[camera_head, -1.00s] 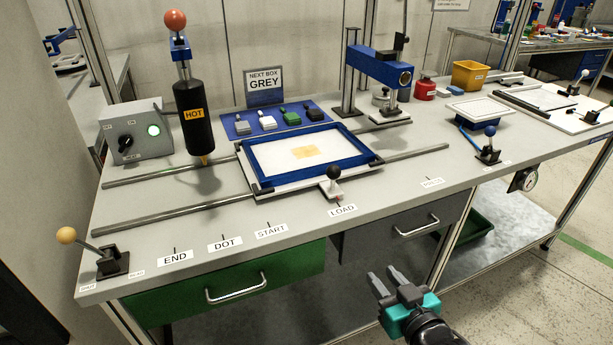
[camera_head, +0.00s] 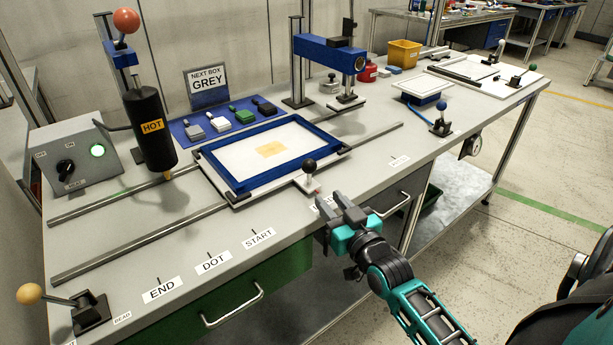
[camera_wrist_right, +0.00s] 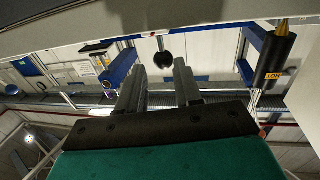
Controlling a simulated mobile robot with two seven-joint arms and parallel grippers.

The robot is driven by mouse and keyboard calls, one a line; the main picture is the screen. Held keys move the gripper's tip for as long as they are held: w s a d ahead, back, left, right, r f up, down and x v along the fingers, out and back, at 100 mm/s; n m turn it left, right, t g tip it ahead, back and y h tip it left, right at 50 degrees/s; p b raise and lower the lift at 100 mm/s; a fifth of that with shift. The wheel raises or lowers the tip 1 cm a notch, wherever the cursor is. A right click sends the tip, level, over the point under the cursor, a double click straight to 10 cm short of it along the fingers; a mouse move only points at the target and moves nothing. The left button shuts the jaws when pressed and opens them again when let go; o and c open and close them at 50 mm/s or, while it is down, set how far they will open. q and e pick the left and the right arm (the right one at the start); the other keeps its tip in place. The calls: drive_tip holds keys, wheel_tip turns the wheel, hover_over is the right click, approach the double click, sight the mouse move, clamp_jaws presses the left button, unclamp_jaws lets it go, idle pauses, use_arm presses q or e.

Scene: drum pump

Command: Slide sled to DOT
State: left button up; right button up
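The sled (camera_head: 216,182) is a blue-framed tray with a white sheet and a small tan patch, on two rails. The DOT label (camera_head: 213,262) is on the front strip, left of START (camera_head: 259,238) and right of END (camera_head: 162,290). My right gripper (camera_head: 342,205) is open and empty, in front and slightly right of the knob, apart from it. In the right wrist view the knob (camera_wrist_right: 163,60) appears between the two spread fingers. My left gripper is not in view.
A black HOT dispenser (camera_head: 152,130) hangs over the rails at left. A blue press (camera_head: 330,52) stands behind the sled at right. A yellow-knobbed lever (camera_head: 30,294) is at the front left corner. The rails (camera_head: 120,245) left of the sled are clear.

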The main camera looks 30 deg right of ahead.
sight(309, 176)
drive_tip(key=w, duration=0.7)
drive_tip(key=w+d, duration=0.1)
drive_tip(key=w, duration=0.2)
drive_tip(key=shift+w+d+b, duration=0.1)
drive_tip(key=shift+w+b, duration=0.1)
drive_tip(key=shift+b, duration=0.2)
clamp_jaws()
drive_tip(key=shift+r, duration=0.1)
